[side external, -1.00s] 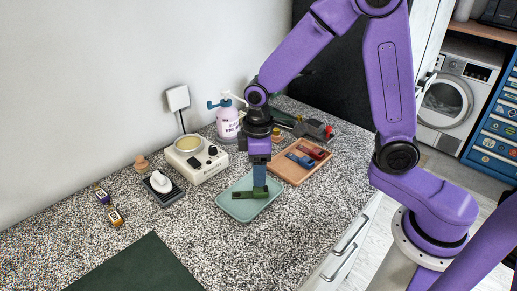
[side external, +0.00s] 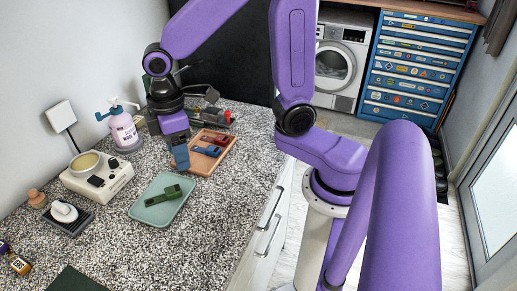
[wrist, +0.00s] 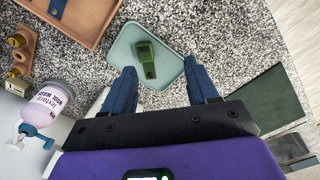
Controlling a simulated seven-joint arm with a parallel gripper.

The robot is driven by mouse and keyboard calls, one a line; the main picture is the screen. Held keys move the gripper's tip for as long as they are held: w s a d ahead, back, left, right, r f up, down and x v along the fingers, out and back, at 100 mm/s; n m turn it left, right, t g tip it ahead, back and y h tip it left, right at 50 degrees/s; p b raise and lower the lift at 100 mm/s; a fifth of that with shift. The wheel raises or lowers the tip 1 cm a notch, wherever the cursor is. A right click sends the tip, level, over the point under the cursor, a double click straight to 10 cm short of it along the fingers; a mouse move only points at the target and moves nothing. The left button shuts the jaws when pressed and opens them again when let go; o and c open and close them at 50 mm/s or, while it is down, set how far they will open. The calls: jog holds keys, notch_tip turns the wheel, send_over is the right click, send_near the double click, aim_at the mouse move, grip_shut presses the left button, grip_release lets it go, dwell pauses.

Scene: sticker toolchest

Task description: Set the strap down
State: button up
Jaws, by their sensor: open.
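The green strap (side external: 163,194) lies flat in the shallow pale green tray (side external: 142,212) on the speckled counter. In the wrist view the strap (wrist: 147,60) rests on the floor of the tray (wrist: 119,52), inside its rim, with nothing holding it. My gripper (side external: 181,166) is raised above the counter near the tray's far edge, clear of the strap. In the wrist view the two blue fingers of my gripper (wrist: 162,87) are spread wide with nothing between them.
A wooden tray (side external: 207,168) with red and blue pieces stands beside the green tray. A pump bottle (side external: 124,132), a white device with a round dish (side external: 98,178) and a small scale-like item (side external: 66,214) stand on the left. A dark green mat (side external: 75,281) lies in front.

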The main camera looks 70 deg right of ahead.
jog(key=s+d+n, duration=0.1)
jog(key=s+d, duration=0.2)
jog(key=s, duration=0.5)
jog(key=s+d+n, duration=0.1)
jog(key=s+d, duration=0.2)
jog(key=s, duration=0.6)
jog(key=shift+r, duration=0.2)
